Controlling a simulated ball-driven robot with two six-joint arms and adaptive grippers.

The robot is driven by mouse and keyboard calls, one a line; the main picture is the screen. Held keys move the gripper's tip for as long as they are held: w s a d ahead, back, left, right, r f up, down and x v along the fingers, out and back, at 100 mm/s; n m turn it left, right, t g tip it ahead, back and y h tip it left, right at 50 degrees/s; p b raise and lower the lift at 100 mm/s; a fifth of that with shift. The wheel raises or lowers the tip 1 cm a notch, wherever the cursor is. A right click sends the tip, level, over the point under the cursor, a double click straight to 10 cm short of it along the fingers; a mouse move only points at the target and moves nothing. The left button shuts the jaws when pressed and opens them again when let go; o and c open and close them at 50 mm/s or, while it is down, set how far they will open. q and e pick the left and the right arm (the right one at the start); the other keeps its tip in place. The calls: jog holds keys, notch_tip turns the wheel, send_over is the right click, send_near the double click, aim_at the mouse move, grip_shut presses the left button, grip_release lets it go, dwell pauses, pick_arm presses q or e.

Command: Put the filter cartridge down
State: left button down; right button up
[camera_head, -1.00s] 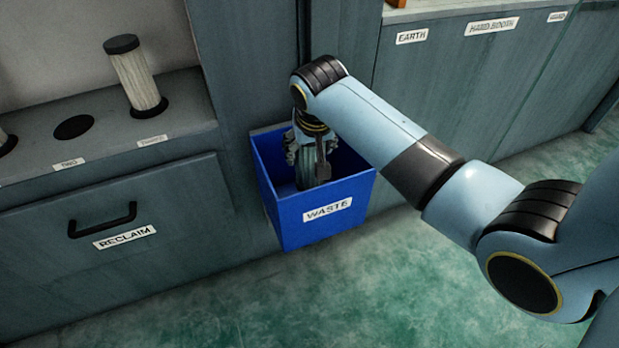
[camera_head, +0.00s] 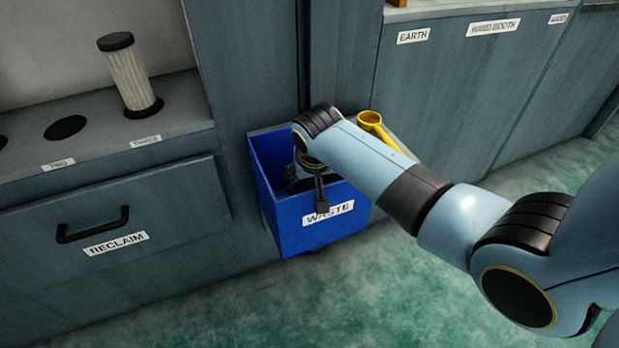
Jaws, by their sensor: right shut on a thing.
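My right gripper (camera_head: 308,187) reaches down into the blue bin marked WASTE (camera_head: 283,222). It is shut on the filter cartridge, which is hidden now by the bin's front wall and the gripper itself. A pale, pleated cartridge with a dark cap (camera_head: 129,78) stands upright in a round hole of the shelf at the left. My left gripper is not in view.
An empty round hole (camera_head: 65,127) lies in the shelf beside the standing cartridge. The drawer marked RECLAIM (camera_head: 150,205) is shut. A yellow ring-ended thing (camera_head: 371,120) shows behind my right arm. The green floor in front is clear.

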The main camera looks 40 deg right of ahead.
jog(key=o, duration=1.5)
jog(key=p+v, duration=0.1)
jog(key=v, duration=0.2)
jog(key=p+v, duration=0.2)
jog(key=v, duration=0.2)
jog(key=shift+w+r, duration=0.1)
jog(key=shift+w, duration=0.15)
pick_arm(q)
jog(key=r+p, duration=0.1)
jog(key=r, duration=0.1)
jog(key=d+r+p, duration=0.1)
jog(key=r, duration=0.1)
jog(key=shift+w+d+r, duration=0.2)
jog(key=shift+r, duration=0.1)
pick_arm(e)
jog(key=v, duration=0.5)
jog(key=shift+s+r, duration=0.15)
jog(key=shift+s, duration=0.1)
